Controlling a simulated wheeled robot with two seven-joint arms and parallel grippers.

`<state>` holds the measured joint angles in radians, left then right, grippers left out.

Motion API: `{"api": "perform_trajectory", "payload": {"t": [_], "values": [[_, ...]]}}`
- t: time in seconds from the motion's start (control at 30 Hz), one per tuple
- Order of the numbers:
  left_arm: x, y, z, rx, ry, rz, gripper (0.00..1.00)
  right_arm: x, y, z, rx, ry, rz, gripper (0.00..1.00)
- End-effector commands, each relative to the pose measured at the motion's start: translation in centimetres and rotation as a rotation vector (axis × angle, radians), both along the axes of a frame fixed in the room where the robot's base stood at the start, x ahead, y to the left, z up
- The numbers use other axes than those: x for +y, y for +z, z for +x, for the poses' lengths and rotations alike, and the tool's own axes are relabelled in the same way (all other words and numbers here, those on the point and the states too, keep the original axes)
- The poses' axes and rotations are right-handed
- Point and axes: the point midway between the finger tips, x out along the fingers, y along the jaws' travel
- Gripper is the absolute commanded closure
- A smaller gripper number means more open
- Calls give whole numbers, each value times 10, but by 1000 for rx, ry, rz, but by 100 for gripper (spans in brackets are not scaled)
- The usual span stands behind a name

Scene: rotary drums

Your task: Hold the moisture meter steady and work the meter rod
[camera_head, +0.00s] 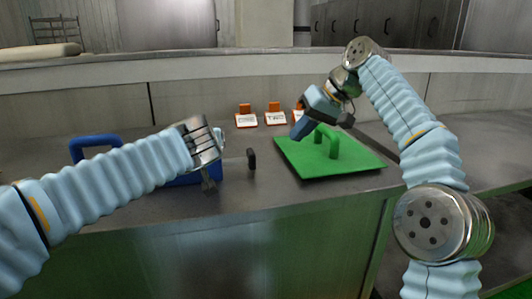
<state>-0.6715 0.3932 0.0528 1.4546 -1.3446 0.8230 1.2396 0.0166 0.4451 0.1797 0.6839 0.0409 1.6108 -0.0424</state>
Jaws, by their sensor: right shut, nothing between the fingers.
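A blue device (206,174), which seems to be the moisture meter, stands on the metal counter at left, mostly hidden behind my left arm. A blue loop handle (94,143) rises above the arm. A thin rod with a dark end knob (251,159) sticks out to the right of the device; this seems to be the meter rod. My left gripper (208,180) is at the device; whether its fingers grip it is unclear. My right gripper (301,128) is shut and empty, raised near the green handle, to the right of and beyond the rod knob.
A green board (365,164) with an upright green handle (331,145) lies right of the rod. Several small white cards with orange holders, one of them here (275,118), stand along the back.

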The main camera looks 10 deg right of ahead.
Motion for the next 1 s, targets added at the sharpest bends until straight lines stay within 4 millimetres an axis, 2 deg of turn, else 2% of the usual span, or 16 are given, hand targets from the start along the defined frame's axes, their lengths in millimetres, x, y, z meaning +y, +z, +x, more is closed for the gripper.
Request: {"api": "perform_trajectory", "payload": {"t": [0.03,0.37,0.5,0.6,1.0], "values": [[0,-9,1,14,1,7,73,5,-10,3,5,3,-1,100],[0,-9,1,14,2,7,73,38,-64,29,4,2,-1,100],[0,-9,1,14,2,7,73,61,-62,28,0,2,0,100],[0,-9,1,14,2,7,73,69,-62,29,-2,1,-1,100],[0,-9,1,14,2,7,73,75,-61,29,-1,-1,-1,100]]}}
